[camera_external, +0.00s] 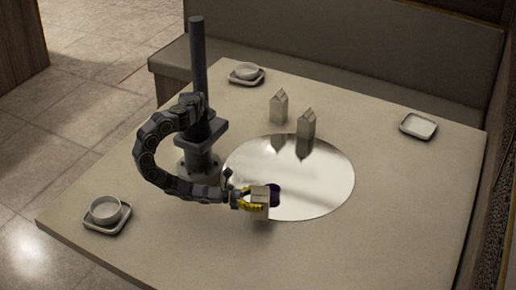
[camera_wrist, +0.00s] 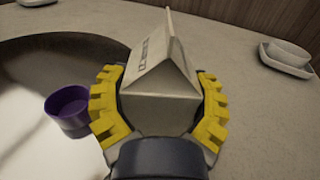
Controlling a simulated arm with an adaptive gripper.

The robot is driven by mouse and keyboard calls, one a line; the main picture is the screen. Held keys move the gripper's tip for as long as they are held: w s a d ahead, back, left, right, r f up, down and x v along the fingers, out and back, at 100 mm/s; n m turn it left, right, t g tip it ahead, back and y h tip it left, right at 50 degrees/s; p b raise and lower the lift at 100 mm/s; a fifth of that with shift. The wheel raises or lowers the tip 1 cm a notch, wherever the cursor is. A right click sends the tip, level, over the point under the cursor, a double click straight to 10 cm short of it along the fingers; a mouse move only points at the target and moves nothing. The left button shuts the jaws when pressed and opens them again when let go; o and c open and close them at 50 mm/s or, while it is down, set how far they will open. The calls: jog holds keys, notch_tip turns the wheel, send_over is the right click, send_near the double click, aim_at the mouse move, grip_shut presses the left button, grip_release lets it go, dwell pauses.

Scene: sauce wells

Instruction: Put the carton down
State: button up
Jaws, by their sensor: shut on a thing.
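My gripper (camera_external: 248,200) has its yellow fingers closed around a pale gable-top carton (camera_external: 260,195). In the wrist view my gripper (camera_wrist: 160,110) grips the carton (camera_wrist: 160,70) from both sides, with its peaked top pointing away from the wrist. In the external view the carton is by the front edge of the round shiny disc (camera_external: 320,175). Whether the carton's base touches the table cannot be told. Two other cartons stand upright farther back, one on the table (camera_external: 279,106) and one at the disc's back edge (camera_external: 306,124).
A purple cup (camera_external: 275,195) is just behind the held carton; it shows left of my gripper in the wrist view (camera_wrist: 68,107). Bowls on square saucers stand at the left front (camera_external: 106,212) and back (camera_external: 246,73). A square dish (camera_external: 418,125) is at the right. The front right table is clear.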

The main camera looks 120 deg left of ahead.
jog(key=shift+f, duration=1.6)
jog(key=shift+f, duration=0.15)
jog(key=o, duration=1.2)
